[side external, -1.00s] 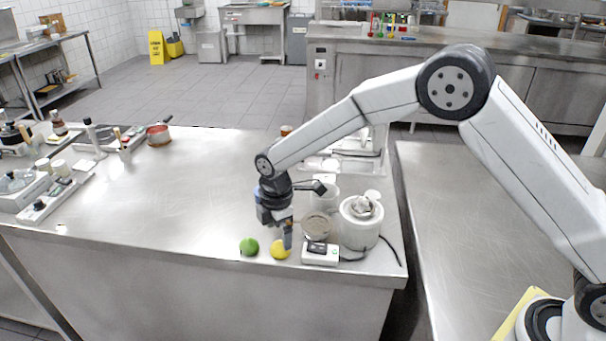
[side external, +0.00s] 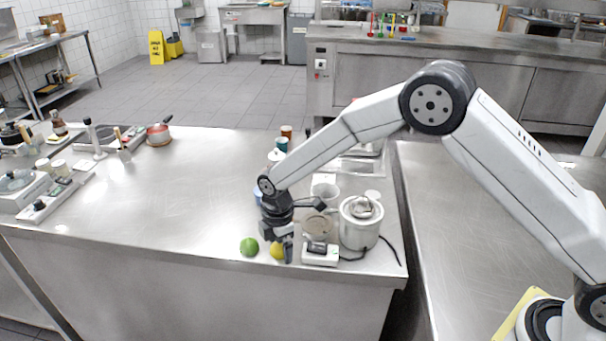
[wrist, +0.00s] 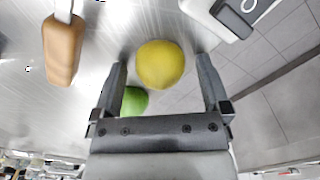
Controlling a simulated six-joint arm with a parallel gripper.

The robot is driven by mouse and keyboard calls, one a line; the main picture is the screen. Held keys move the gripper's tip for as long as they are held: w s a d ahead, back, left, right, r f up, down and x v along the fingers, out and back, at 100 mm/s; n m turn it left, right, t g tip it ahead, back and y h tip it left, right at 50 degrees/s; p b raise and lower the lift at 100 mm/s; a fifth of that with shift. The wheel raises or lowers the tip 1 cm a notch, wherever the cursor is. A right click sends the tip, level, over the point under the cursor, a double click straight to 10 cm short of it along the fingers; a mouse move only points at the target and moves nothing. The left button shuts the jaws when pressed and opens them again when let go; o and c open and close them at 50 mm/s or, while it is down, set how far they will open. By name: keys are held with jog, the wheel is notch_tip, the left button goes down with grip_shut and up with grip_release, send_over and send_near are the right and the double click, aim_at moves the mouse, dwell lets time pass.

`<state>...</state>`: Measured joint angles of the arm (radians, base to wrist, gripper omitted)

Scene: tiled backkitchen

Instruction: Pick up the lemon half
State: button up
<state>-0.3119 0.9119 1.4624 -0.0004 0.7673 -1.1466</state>
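The lemon half (wrist: 161,64) is yellow and rounded. In the wrist view it lies between and slightly beyond the tips of my gripper (wrist: 162,72), whose fingers are spread apart with a gap on each side of it. In the side view the lemon half (side external: 276,251) sits near the table's front edge, partly hidden by my gripper (side external: 283,252), which is low over the table there. A green lime (side external: 249,246) lies just left of the lemon half; it also shows in the wrist view (wrist: 134,101), partly behind the left finger.
A small white scale-like device (side external: 320,255) stands close on the right of my gripper, with a lidded metal pot (side external: 361,222) and a cup-like container (side external: 317,228) behind it. A wooden-handled tool (wrist: 63,50) lies near in the wrist view. The table left of the lime is clear.

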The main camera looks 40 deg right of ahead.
jog(key=c, duration=0.9)
jog(key=shift+o, duration=0.2)
jog(key=shift+r, duration=0.15)
jog(key=shift+r, duration=0.9)
jog(key=s+d+r, duration=0.3)
jog(key=s+r, duration=0.8)
jog(key=s, duration=0.2)
jog(key=shift+s+d, duration=0.25)
jog(key=shift+d, duration=0.05)
